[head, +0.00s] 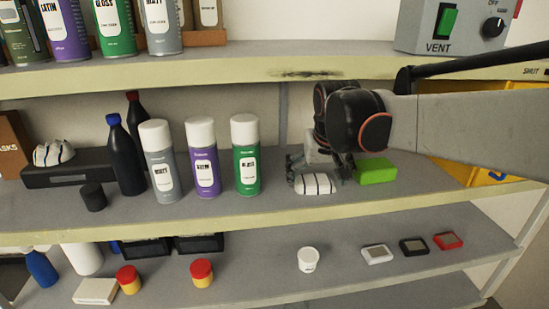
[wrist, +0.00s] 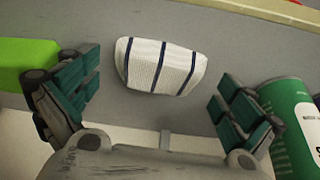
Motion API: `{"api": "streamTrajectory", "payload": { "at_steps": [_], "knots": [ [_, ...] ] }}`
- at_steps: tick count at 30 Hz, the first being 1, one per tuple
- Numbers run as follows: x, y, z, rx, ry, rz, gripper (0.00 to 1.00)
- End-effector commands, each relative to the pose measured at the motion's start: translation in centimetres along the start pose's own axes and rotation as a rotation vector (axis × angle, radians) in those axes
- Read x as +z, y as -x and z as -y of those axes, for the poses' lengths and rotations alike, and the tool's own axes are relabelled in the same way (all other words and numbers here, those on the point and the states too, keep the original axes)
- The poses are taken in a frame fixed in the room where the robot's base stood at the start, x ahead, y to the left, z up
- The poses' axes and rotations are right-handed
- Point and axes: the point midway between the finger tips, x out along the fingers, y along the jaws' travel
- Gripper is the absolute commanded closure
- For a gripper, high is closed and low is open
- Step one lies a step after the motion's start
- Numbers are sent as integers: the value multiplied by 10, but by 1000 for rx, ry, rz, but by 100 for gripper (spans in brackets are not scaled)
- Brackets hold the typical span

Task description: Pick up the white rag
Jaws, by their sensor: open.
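A white rag with dark stripes (head: 315,184) lies on the middle shelf in the head view, right of the spray cans. It also shows in the wrist view (wrist: 162,66), between and just beyond my fingers. My gripper (wrist: 155,97) is open and empty, with one green-padded finger to each side of the rag. In the head view my gripper (head: 319,172) is low over the shelf, right at the rag. I see no finger touching the rag.
A green block (head: 376,171) sits close to the right of my gripper. A green spray can (head: 245,155) stands to the left, with purple (head: 203,158) and grey (head: 160,162) cans beyond it. The upper shelf (head: 300,69) runs above. Small items, including a white tub (head: 308,260), sit on the lower shelf.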

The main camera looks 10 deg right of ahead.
Motion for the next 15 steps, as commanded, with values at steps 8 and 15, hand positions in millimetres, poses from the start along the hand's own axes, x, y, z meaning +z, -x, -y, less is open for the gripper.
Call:
{"api": "streamTrajectory", "payload": {
  "at_steps": [8,15],
  "knots": [
    [2,-10,0,0,0,0,0],
    [2,-10,0,0,0,1,32]
  ]
}}
